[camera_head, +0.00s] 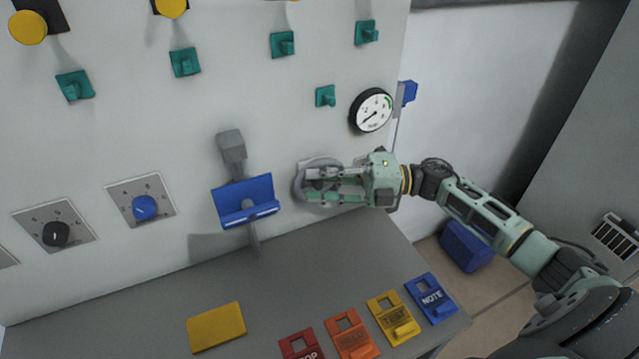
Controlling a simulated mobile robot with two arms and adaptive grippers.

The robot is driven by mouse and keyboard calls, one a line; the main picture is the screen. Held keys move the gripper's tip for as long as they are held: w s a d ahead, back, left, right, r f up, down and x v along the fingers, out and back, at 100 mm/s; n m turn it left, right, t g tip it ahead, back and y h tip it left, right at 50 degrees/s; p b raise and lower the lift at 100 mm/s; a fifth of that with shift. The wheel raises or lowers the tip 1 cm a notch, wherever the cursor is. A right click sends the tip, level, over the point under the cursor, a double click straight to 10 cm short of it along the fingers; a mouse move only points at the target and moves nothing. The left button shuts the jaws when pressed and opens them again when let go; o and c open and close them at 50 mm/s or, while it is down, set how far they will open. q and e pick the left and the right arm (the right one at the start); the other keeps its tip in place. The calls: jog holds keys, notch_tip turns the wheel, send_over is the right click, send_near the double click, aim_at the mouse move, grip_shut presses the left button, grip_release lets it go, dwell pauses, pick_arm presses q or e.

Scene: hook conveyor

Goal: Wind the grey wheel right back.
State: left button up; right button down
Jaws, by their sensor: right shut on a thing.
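The grey wheel (299,185) is on the pale wall panel, above the back right of the grey table. My right gripper (312,184) reaches in from the right and is shut on the wheel. Its fingers hide much of the wheel's middle and right side. A round white gauge (371,110) with a black rim is on the panel above and to the right of the wheel. Its needle points to the lower left. My left gripper is not in view.
A blue holder (245,200) on a grey bracket stands left of the wheel. A blue knob (145,207) and black knob (56,234) are further left. Green hooks (325,96) line the panel above. A yellow block (216,327) and several coloured tags (393,318) lie on the table (300,270).

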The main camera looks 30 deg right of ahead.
jog(key=d+m+t+y+b, duration=0.1)
jog(key=b, duration=0.2)
jog(key=d+m+t+y+b, duration=0.1)
jog(key=t+y+b, duration=0.1)
jog(key=b, duration=0.1)
jog(key=d+m+t+y+b, duration=0.1)
jog(key=m+b, duration=0.1)
jog(key=b, duration=0.2)
jog(key=shift+r+t+y, duration=0.25)
jog(key=shift+t+y, duration=0.05)
jog(key=shift+r, duration=0.1)
jog(key=c, duration=1.7)
grip_release()
jog(key=shift+d, duration=0.1)
jog(key=shift+o, duration=0.2)
jog(key=v, duration=1.2)
jog(key=shift+f, duration=0.25)
